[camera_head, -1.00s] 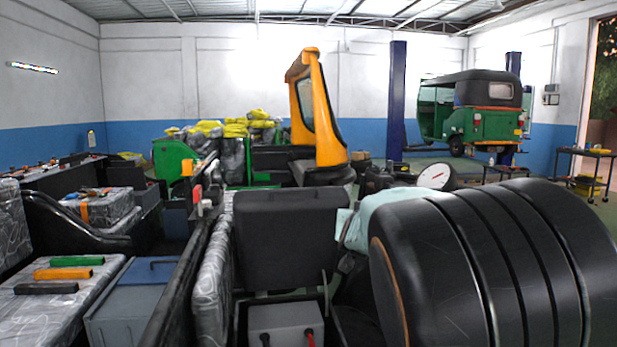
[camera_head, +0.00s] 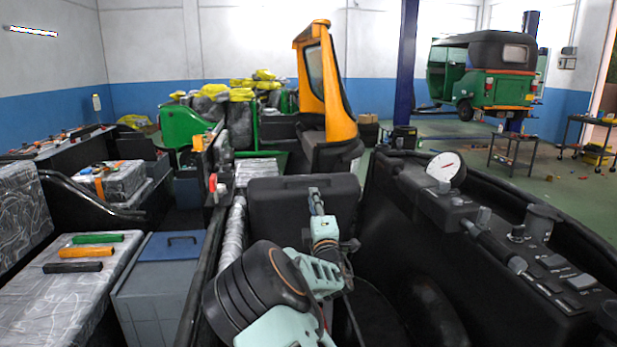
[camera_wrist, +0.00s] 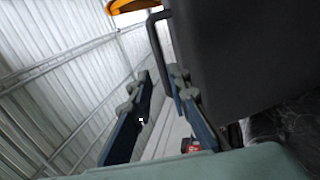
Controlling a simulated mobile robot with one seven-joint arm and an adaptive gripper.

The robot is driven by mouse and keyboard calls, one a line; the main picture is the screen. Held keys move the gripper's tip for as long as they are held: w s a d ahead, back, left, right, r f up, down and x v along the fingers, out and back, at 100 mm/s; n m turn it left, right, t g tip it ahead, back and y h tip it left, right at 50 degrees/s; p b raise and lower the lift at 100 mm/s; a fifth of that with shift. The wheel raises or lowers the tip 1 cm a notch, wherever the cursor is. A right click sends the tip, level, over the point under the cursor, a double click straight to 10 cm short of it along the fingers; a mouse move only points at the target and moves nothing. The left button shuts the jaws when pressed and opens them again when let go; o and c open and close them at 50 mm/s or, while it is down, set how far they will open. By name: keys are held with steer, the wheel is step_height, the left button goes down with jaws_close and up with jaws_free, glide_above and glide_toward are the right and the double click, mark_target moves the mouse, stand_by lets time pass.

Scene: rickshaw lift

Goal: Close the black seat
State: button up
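The black seat (camera_head: 285,208) stands raised and upright in the middle of the head view. In the wrist view its dark panel (camera_wrist: 240,45) fills the upper right, with a black handle (camera_wrist: 153,35) along its edge. My gripper (camera_head: 316,198) is in front of the seat, near its upper edge. In the wrist view my gripper (camera_wrist: 162,85) has its two fingers apart, with the lower part of the handle near the right fingertip. I see nothing held; whether a finger touches the handle I cannot tell. My arm hides the seat's lower part.
A black console (camera_head: 490,235) with a round gauge (camera_head: 446,168) runs along the right. A grey box with a blue lid (camera_head: 160,275) and a wrapped seat (camera_head: 75,275) with tools are at left. An orange pillar (camera_head: 328,85) stands behind the black seat.

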mark_target(310, 179)
steer(key=p+x, duration=0.1)
steer(key=x, duration=0.9)
jaws_close()
stand_by(0.4)
